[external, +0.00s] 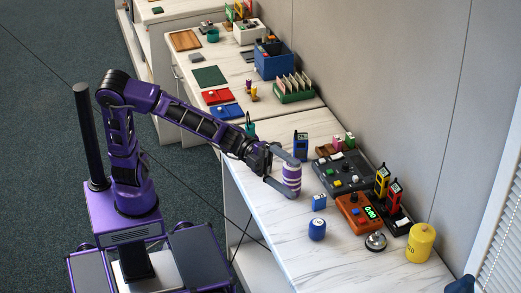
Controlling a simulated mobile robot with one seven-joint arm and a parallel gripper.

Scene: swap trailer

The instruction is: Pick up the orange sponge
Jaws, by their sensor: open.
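I cannot make out an orange sponge in the external view. The clearest orange thing is a box with a green digital display (360,212) on the near counter, and it looks like a device. My gripper (287,174) is over the near counter's left side, with its jaws open.
The counter's front (300,265) is clear. A wall runs behind.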

